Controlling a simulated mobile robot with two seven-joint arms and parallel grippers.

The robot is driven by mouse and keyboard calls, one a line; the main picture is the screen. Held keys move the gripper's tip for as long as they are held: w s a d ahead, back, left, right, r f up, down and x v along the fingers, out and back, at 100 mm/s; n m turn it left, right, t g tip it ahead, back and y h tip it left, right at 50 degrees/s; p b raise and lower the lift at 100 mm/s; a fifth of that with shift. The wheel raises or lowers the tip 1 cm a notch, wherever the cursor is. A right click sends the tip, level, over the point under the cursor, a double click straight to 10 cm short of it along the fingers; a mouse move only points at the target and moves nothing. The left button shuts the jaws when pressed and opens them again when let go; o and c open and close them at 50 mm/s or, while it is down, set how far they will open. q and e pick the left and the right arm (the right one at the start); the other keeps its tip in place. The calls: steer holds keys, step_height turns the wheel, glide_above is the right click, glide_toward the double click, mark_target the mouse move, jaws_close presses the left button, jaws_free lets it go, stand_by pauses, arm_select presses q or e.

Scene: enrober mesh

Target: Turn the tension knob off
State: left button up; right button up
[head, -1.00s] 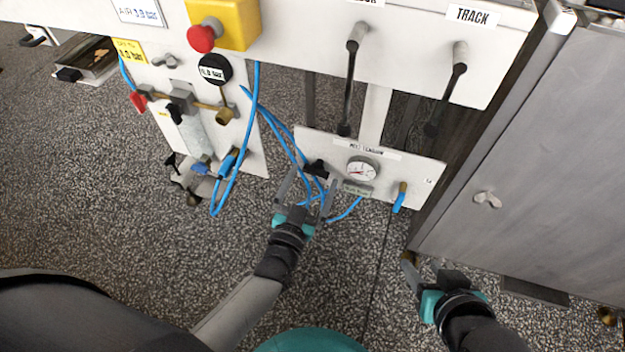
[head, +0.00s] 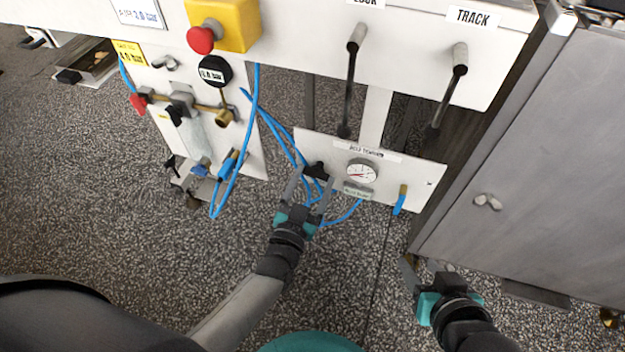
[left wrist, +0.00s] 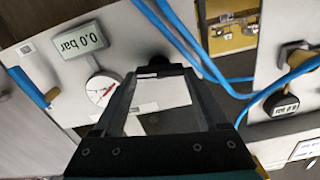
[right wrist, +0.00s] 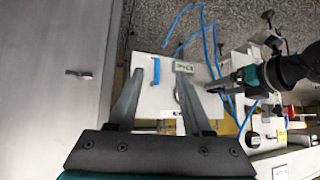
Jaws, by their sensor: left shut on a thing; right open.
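The tension knob (head: 317,168) is a small black knob at the left of the white belt tension panel (head: 420,178). My left gripper (head: 313,177) is shut on it, one finger on each side. In the left wrist view the dark knob (left wrist: 157,66) shows between the fingertips, partly hidden; its exact angle is hard to tell. A round gauge (head: 361,172) sits right of the knob. The small display (left wrist: 82,41) reads 0.0 bar upside down in the left wrist view. My right gripper (right wrist: 160,105) is open and empty, low beside the grey cabinet.
Blue hoses (head: 285,143) run close around my left gripper. A blue-handled valve (head: 401,199) is at the panel's right. Two black levers (head: 350,95) hang above. A red button (head: 202,40) and the grey cabinet (head: 530,150) flank the panel.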

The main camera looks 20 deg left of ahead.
arm_select(q)
steer(key=c, duration=0.4)
